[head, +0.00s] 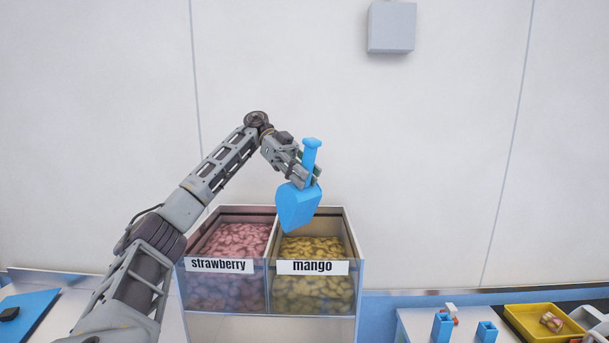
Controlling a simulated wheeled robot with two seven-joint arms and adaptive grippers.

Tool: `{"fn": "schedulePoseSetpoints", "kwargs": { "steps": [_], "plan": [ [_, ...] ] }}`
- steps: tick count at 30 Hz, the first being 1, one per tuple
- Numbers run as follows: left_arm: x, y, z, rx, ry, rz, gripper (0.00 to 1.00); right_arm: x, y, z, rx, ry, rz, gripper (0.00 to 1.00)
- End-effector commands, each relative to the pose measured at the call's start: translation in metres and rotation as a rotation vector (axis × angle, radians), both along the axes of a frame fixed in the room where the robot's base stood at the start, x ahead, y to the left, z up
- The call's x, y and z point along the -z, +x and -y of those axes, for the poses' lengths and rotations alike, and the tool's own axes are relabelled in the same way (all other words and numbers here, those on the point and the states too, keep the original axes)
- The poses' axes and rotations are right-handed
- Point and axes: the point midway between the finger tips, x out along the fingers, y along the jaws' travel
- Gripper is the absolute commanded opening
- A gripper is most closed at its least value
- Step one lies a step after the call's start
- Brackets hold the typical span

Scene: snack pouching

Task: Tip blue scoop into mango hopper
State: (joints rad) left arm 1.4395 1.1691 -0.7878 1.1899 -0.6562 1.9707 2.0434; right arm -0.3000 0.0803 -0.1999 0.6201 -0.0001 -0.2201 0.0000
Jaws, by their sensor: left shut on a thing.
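The blue scoop (298,206) is tilted steeply, with its handle up and its bowl down, above the mango hopper (313,294). My left gripper (313,178) is shut on the scoop's handle. The scoop's lower tip is over the back left part of the mango hopper's opening. The hopper is clear-walled, holds yellow pieces and has a white "mango" label. What is inside the scoop's bowl cannot be seen. My right gripper is not in view.
The strawberry hopper (228,292) with pink pieces adjoins the mango hopper on the left. A yellow tray (520,325) and blue holders (442,328) stand at the lower right. A blue board (30,312) lies at the lower left. The wall behind is bare apart from a grey box (391,27).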

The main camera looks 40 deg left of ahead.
Motion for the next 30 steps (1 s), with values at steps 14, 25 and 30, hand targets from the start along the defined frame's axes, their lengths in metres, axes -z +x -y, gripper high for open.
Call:
{"fn": "schedulePoseSetpoints", "kwargs": {
  "steps": [14,25,30],
  "plan": [
    [-0.0063,0.0003,0.0007,0.000,0.102,0.012,0.02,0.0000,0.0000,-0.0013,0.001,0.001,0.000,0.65],
    [-0.0089,0.0004,0.0016,0.000,0.157,0.017,0.02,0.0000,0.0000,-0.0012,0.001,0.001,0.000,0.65],
    [-0.0096,0.0003,0.0014,0.001,0.180,0.019,0.02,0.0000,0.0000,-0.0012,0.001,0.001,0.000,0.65]
  ]
}}
